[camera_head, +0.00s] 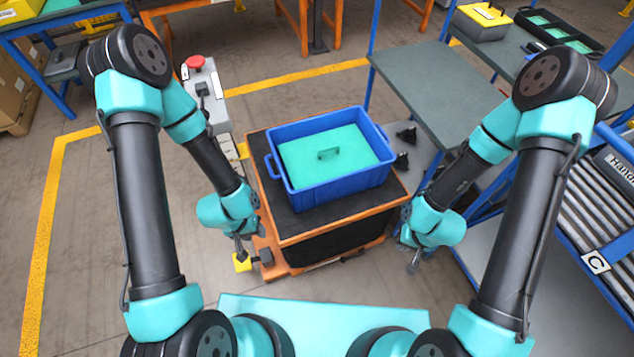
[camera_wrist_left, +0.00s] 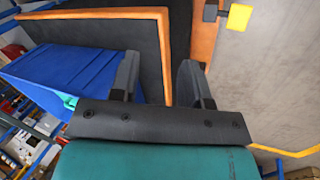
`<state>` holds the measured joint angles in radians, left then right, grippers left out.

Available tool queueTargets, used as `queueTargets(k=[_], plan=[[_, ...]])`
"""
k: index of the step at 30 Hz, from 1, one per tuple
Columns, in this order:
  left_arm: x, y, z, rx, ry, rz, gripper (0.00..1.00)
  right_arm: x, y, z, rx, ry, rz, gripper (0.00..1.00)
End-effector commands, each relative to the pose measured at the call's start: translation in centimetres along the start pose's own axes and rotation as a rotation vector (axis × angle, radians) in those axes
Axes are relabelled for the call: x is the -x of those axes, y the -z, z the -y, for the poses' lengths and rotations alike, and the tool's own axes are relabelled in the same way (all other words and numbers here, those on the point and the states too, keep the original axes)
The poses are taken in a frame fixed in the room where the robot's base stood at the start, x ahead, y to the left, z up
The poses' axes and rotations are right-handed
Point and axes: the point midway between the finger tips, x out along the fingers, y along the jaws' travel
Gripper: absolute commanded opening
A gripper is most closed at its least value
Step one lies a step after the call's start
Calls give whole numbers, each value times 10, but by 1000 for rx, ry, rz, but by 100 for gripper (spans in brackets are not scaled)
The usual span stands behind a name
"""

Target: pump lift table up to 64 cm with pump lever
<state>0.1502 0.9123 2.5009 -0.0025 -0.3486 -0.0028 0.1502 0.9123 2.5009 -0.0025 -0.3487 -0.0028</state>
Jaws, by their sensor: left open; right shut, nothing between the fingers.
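The lift table (camera_head: 290,222), with a black top and orange frame, stands in the middle. A yellow pad (camera_head: 242,263) on a short dark bar, seemingly the pump lever, sticks out at its near left corner; it also shows in the left wrist view (camera_wrist_left: 239,17). My left gripper (camera_head: 241,252) is open and empty, just above the pad in the head view; I cannot tell whether they touch. The left wrist view shows its fingers (camera_wrist_left: 160,82) apart, with the pad beyond them. My right gripper (camera_head: 413,267) is shut and empty, right of the table.
A grey post with a red button (camera_head: 195,62) stands behind left. A grey workbench (camera_head: 440,90) and a roller conveyor (camera_head: 590,215) are at right.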

Motion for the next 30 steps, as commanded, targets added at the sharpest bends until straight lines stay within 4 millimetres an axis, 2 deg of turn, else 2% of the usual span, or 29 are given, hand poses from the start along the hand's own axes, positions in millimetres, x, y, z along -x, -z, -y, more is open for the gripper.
queueTargets(k=[2,15,30], plan=[[0,0,0,0,0,0,43,0,0,0,0,0,0,0],[0,0,0,0,0,0,0,0,0,0,0,0,0,0],[0,0,0,0,0,0,0,0,0,0,0,0,0,0]])
